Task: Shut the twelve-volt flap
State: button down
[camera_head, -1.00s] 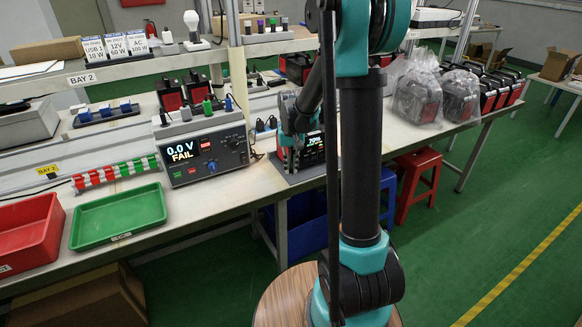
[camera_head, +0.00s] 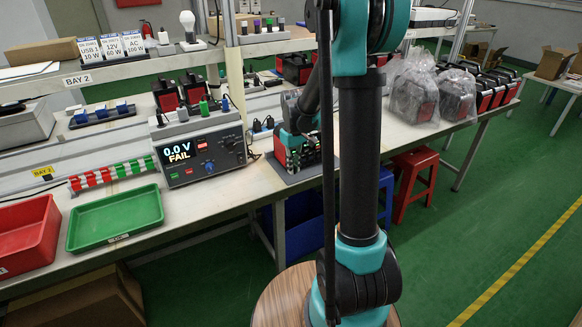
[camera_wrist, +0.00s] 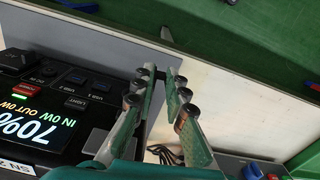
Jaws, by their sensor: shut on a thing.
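The power station (camera_head: 302,152) stands on a grey mat on the bench, black and red, partly hidden by my arm in the head view. In the wrist view its front panel (camera_wrist: 70,95) shows at the left, with a lit "70%" display and ports marked USB and LIGHT. My gripper (camera_wrist: 162,74) is just right of the ports, its fingertips close together on a small dark piece (camera_wrist: 161,74) at the panel's edge. This piece may be the twelve-volt flap, but no label on it can be read. In the head view my fingertips are not clearly visible.
A tester (camera_head: 200,150) reading "0.0 V FAIL" stands left of the station. A green tray (camera_head: 116,217) and a red tray (camera_head: 25,235) lie further left. Bagged units (camera_head: 415,97) stand to the right. Dark cables (camera_wrist: 165,153) lie near my fingers in the wrist view.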

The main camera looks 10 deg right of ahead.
jog(key=n, duration=0.1)
jog(key=d+n, duration=0.1)
jog(key=n, duration=0.2)
jog(key=shift+w+d+n, duration=0.15)
jog(key=shift+w+n, duration=0.15)
jog(key=shift+w+d+n, duration=0.25)
jog(key=shift+n, duration=0.85)
jog(key=shift+w+d+n, duration=0.2)
jog(key=shift+d+n, duration=0.05)
jog(key=shift+n, duration=0.85)
jog(key=c, duration=1.6)
grip_release()
